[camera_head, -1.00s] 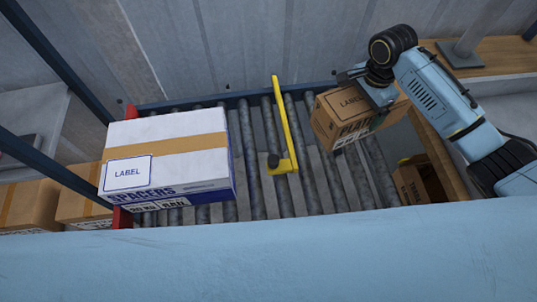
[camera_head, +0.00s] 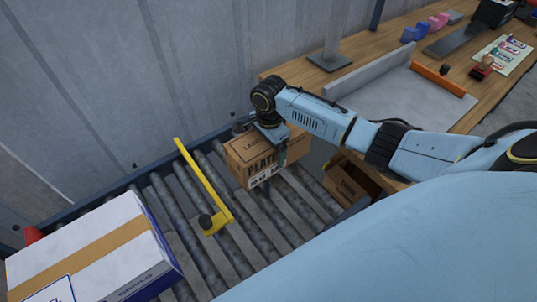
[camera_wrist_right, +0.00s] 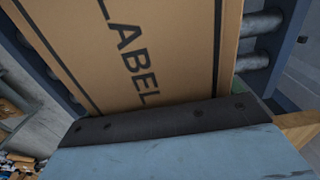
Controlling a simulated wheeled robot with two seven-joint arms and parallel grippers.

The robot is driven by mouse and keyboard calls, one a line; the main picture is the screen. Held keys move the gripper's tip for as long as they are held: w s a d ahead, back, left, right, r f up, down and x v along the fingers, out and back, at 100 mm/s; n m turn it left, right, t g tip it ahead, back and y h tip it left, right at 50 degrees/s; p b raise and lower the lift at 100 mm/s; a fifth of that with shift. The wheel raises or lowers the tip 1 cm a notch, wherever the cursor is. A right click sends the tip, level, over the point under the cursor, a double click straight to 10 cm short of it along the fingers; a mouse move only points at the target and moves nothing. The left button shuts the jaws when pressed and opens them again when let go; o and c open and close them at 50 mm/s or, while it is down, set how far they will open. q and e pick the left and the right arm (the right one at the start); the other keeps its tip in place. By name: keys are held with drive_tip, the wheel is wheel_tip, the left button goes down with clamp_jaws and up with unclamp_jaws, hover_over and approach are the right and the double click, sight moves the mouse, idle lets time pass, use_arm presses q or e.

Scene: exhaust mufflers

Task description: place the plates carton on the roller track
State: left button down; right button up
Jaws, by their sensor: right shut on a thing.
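The plates carton (camera_head: 262,167) is a brown box with "PLATES"-style black print, at the right end of the roller track (camera_head: 232,262) in the head view. My right gripper (camera_head: 272,135) is shut on its upper part. Whether the carton's underside touches the rollers cannot be told. In the right wrist view the carton's labelled face (camera_wrist_right: 125,50) fills the middle, close against the dark gripper pad (camera_wrist_right: 160,122). Rollers show beyond it. My left gripper is not in view.
A white and blue spacers carton (camera_head: 95,255) sits on the track's left part. A yellow stop bar (camera_head: 205,190) stands between the cartons. Another brown box (camera_head: 350,185) is low beside the track. A wooden bench (camera_head: 395,75) with a grey tray lies at right.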

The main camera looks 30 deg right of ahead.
wheel_tip(320, 180, down, 3)
drive_tip(key=shift+f+b, duration=0.1)
drive_tip(key=shift+b, duration=0.35)
drive_tip(key=shift+f, duration=0.15)
drive_tip(key=o, duration=1.4)
wheel_tip(320, 180, up, 12)
drive_tip(key=p, duration=0.3)
